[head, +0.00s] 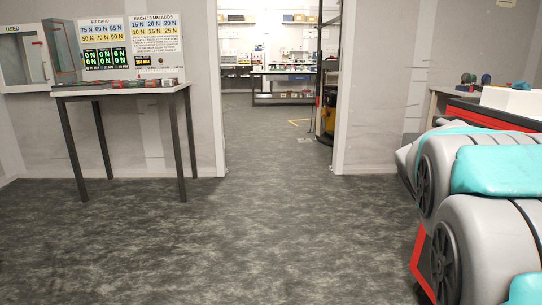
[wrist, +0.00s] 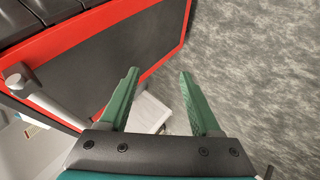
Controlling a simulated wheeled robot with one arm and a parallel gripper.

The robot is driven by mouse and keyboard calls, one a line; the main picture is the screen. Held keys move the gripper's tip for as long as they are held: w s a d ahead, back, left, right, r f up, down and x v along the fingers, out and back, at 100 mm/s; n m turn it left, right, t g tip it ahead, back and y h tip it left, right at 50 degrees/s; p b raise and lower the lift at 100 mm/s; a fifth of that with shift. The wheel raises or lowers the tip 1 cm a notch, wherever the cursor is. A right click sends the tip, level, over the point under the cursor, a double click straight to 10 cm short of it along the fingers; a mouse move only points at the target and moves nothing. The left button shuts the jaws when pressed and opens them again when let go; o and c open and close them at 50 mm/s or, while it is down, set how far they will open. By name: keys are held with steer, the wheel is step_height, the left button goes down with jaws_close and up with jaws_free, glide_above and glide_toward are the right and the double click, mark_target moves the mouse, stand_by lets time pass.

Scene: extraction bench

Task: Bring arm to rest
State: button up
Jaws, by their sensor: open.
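My gripper (wrist: 158,85) shows in the wrist view with its two green fingers apart and nothing between them. Beyond and below the fingers lies a white, box-like thing (wrist: 150,112), partly hidden by the gripper; I cannot tell what it is. In the head view my arm's grey and teal links fill the right side, folded close to my body. My gripper does not show in the head view.
A narrow table (head: 120,88) with several small items stands at left below a fit card sign (head: 103,45). A wall cabinet marked USED (head: 25,60) hangs beside it. A doorway opens ahead onto a workbench (head: 285,73). A red-edged counter (head: 490,115) is at right. The middle floor is clear.

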steer(key=s+a+f+g+y, duration=0.3)
steer(key=s+a+f, duration=0.4)
steer(key=s+a, duration=0.6)
steer(key=s+a+f+m+g+y+p, duration=0.1)
steer(key=s+a+f+g+y, duration=0.3)
steer(key=s+a, duration=1)
steer(key=s+f, duration=0.3)
steer(key=s, duration=0.1)
steer(key=shift+s+f, duration=0.15)
steer(key=shift+s, duration=0.1)
